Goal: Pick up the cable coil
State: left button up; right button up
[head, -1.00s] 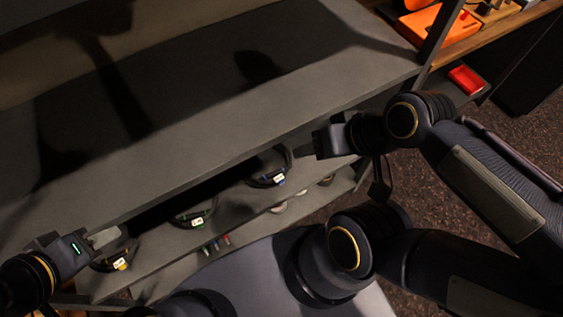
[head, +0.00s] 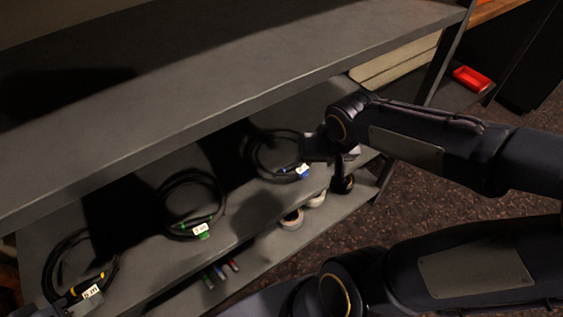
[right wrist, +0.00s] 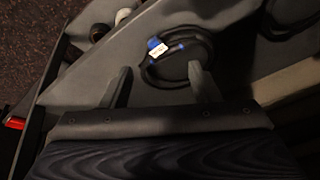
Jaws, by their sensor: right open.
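Three dark cable coils lie on the shelf under the desk top in the head view. The blue-marked coil (head: 262,160) is at the right, the green-marked coil (head: 164,203) in the middle, and the yellow-marked coil (head: 52,264) at the left. Each has a white tag. My right gripper (head: 305,155) is at the right edge of the blue-marked coil. In the right wrist view my right gripper (right wrist: 160,84) is open and empty, with the blue-marked coil (right wrist: 192,76) lying just beyond and between its fingers.
The grey desk top (head: 230,75) overhangs the shelf from behind. Tape rolls (head: 292,219) and small coloured items (head: 221,271) sit on the lower shelf. A red tray (head: 472,79) stands at the far right. Dark carpet (head: 400,215) lies in front.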

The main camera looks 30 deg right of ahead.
jog(key=m+h, duration=0.2)
send_over(302, 172)
jog(key=w+d, duration=0.2)
jog(key=d, duration=0.2)
jog(key=shift+g, duration=0.3)
jog(key=f, duration=0.5)
jog(key=shift+s+a+f, duration=0.1)
jog(key=shift+s+f, duration=0.15)
jog(key=shift+f, duration=0.15)
jog(key=b+x, duration=0.1)
jog(key=x, duration=0.1)
jog(key=b+x, duration=0.1)
jog(key=x, duration=0.2)
jog(key=b+x, duration=0.1)
jog(key=x, duration=0.1)
jog(key=shift+a+f, duration=0.25)
jog(key=shift+f, duration=0.05)
jog(key=shift+w+d+f, duration=0.15)
jog(key=shift+w+f, duration=0.1)
jog(key=shift+f, duration=0.15)
jog(key=shift+r, duration=0.1)
grip_shut()
